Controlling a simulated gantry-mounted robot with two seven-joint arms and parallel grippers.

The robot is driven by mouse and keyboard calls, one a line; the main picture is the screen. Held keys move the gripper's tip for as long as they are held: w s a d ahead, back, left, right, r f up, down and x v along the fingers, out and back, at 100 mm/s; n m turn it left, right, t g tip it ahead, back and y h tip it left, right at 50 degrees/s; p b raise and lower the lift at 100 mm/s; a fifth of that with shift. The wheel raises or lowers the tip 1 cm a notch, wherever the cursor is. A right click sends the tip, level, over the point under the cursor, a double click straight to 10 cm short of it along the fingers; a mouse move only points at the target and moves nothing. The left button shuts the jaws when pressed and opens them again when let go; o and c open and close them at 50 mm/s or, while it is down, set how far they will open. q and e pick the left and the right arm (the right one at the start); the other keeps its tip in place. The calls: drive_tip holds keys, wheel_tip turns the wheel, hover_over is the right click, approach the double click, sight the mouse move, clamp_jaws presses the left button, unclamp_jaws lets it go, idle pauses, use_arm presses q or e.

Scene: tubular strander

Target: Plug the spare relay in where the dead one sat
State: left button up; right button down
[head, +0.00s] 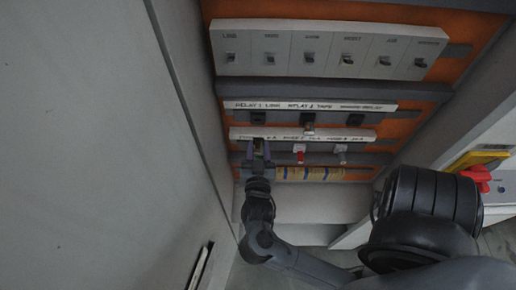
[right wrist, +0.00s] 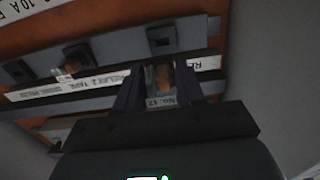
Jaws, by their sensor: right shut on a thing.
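My right gripper (head: 258,150) is shut on a small relay with an orange-brown body; its tag reading "No. 17" shows in the right wrist view (right wrist: 161,101). In the head view the held relay (head: 258,146) is just below the leftmost relay socket (head: 258,118), which is dark and looks empty. This socket also shows in the right wrist view (right wrist: 161,38), apart from the relay. A relay sits in the middle socket (head: 308,125), labelled Relay 2 Tape. The right-hand spare relay socket (head: 355,120) looks empty. My left gripper is out of view.
A row of toggle switches (head: 330,50) lies above the relay row. Below it are a red fuse (head: 299,152) and a pale fuse (head: 341,150), close to my gripper's right. A grey cabinet wall (head: 130,150) stands left. A red handle (head: 478,178) is at right.

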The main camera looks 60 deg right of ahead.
sight(257, 139)
drive_tip(key=shift+w+a, duration=0.1)
drive_tip(key=shift+w, duration=0.15)
drive_tip(key=shift+s, duration=0.1)
drive_tip(key=shift+r+p, duration=0.1)
drive_tip(key=shift+p, duration=0.2)
drive_tip(key=shift+w+d, duration=0.2)
drive_tip(key=shift+d, duration=0.15)
drive_tip(key=shift+x, duration=2.6)
